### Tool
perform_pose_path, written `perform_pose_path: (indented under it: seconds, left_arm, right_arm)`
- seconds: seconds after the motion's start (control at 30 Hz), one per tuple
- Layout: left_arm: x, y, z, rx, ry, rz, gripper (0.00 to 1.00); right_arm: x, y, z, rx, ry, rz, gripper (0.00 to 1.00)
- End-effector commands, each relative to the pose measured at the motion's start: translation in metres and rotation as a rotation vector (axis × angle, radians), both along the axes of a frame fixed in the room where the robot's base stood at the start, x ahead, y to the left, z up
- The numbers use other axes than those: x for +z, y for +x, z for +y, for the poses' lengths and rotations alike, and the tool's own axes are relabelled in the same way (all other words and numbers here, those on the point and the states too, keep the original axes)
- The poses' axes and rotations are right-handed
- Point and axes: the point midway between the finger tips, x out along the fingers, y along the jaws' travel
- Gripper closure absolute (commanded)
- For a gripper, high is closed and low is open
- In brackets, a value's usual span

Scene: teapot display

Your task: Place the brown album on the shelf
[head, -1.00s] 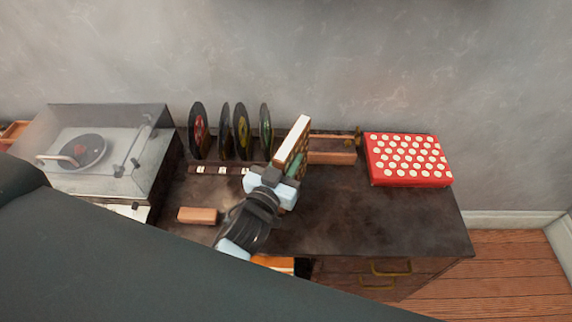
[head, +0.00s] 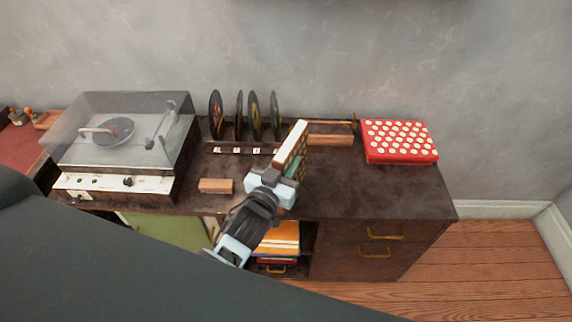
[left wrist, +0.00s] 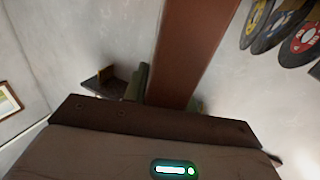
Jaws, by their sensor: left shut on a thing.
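The brown album (head: 291,145) stands upright above the cabinet top, its pale page edge facing up. My left gripper (head: 287,173) is shut on its lower near end. In the left wrist view the album (left wrist: 188,50) shows as a reddish-brown slab running up from the gripper. The shelf appears to be the open compartment (head: 308,240) in the cabinet front, below and beside my left forearm. Orange books (head: 281,232) lie in it, and my arm hides part of it. My right gripper is not in view.
A record rack (head: 230,148) with several records stands left of the album. A wooden block (head: 215,186) lies in front of it. A record player (head: 120,145) stands at left, a red dotted box (head: 399,142) at right. The cabinet top (head: 370,190) is clear at right front.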

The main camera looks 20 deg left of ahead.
Motion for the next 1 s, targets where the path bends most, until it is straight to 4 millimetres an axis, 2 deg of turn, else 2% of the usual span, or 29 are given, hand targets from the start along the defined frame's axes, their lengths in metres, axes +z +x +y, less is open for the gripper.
perform_pose_path:
  seconds: [0.03,0.67,0.83,1.0]
  left_arm:
    - [0.004,0.001,0.000,-0.001,0.000,-0.009,1.00]
    - [0.004,0.000,0.002,0.000,0.000,-0.006,1.00]
    - [0.009,-0.020,0.013,0.021,0.005,-0.003,1.00]
    - [0.023,-0.057,0.034,0.060,0.008,0.001,1.00]
  right_arm:
    - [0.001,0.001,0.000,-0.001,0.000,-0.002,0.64]
    - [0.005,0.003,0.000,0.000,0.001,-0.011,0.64]
    - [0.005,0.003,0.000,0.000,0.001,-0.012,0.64]
    - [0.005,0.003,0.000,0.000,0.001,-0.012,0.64]
